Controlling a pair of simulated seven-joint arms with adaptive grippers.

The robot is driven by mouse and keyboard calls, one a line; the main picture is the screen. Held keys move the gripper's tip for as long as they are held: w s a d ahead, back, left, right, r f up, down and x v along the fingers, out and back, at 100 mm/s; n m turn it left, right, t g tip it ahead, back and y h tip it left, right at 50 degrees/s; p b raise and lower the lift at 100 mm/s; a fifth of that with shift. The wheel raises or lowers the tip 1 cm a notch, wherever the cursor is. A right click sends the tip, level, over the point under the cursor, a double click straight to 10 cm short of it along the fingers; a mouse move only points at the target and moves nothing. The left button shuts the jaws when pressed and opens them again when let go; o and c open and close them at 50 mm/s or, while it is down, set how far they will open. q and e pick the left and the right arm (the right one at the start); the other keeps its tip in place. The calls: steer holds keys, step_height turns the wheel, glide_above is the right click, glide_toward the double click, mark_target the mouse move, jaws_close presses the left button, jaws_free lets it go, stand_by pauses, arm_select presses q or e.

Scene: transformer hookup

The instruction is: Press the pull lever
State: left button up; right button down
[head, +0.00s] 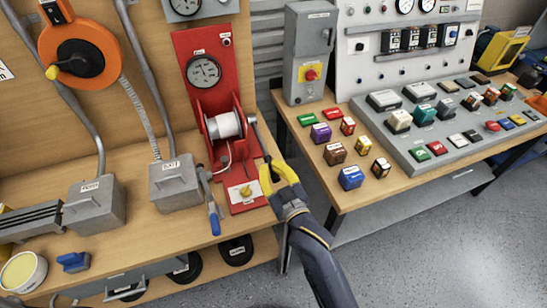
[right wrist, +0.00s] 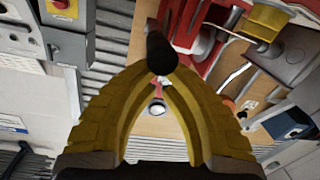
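The pull lever (head: 257,136) is a dark rod at the right side of the red winch unit (head: 247,194), which stands on the left bench. My right gripper (head: 276,168) has yellow fingers and is at the lever's lower, near end. In the right wrist view, a black handle end (right wrist: 161,52) sits at the tips of the gripper's fingers (right wrist: 160,78) and hides part of them. The fingers converge there, but I cannot tell whether they grip it or only touch it. My left gripper is not in view.
A white spool (head: 225,125) is on the winch. A grey box with a blue-handled lever (head: 214,217) stands to its left. A grey switch box with a red knob (head: 310,74) and several coloured blocks are on the right bench (head: 342,199). A gap separates the benches.

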steer(key=shift+f, duration=1.2)
steer(key=shift+s+d+f, duration=0.1)
steer(key=shift+f, duration=0.1)
steer(key=r, duration=0.4)
steer(key=shift+s+a+r, duration=0.1)
steer(key=shift+s+a, duration=0.15)
steer(key=shift+s, duration=0.05)
steer(key=s+d+f, duration=0.1)
steer(key=s, duration=0.1)
steer(key=s+d+f, duration=0.1)
steer(key=s, duration=0.2)
steer(key=s+d+f, duration=0.1)
steer(key=s, duration=0.2)
steer(key=shift+d+f, duration=0.35)
steer(key=shift+d, duration=0.05)
